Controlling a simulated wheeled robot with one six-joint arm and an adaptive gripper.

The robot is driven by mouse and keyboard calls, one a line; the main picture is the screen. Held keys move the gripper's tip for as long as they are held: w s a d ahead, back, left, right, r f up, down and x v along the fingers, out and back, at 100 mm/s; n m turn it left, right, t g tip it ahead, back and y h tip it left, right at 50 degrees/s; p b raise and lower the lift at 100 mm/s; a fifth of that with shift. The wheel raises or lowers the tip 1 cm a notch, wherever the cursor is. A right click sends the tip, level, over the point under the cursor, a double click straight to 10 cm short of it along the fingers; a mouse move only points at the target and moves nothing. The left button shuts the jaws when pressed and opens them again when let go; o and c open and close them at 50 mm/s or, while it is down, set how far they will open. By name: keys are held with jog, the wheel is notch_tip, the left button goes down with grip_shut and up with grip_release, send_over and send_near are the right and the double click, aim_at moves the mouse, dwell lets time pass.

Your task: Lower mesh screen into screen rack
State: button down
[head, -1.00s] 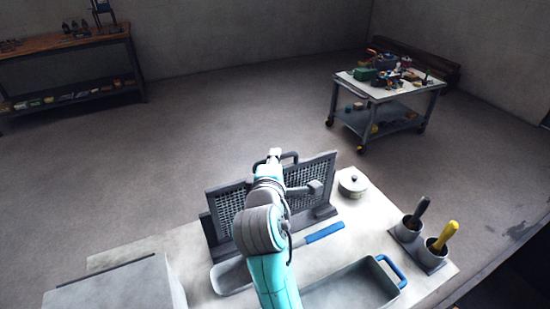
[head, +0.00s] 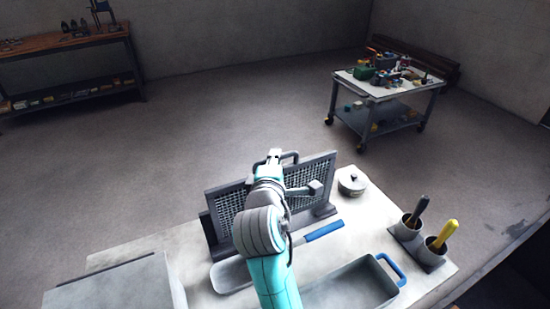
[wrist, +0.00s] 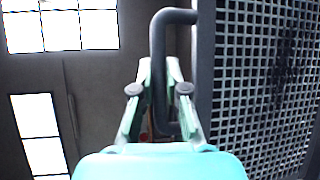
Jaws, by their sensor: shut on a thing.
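The mesh screen (head: 230,202) is a grey-framed panel of wire mesh, standing upright across the back of the worktop, partly hidden behind my arm. Its mesh also fills the right of the wrist view (wrist: 265,85). The screen rack (head: 208,229) shows as dark uprights and feet at the screen's two ends. The screen stands between these ends; I cannot tell how far down its lower edge sits. My gripper (wrist: 158,95) is shut on the screen's dark bent handle (wrist: 175,16), with one finger on each side. In the head view the handle (head: 290,157) rises above the top edge.
A scoop-like tray with a blue handle (head: 324,231) lies before the screen. A deep grey tray (head: 345,286) is at the front. A lidded round pot (head: 352,183) stands right, with two cups of tools (head: 436,252) farther right. A grey box (head: 115,285) is front left.

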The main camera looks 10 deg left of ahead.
jog(key=shift+f, duration=1.25)
jog(key=c, duration=1.1)
grip_release()
jog(key=shift+f, duration=0.2)
jog(key=s, duration=0.2)
jog(key=s+r, duration=0.1)
jog(key=s, duration=0.5)
jog(key=shift+d+r, duration=0.15)
jog(key=shift+r, duration=0.2)
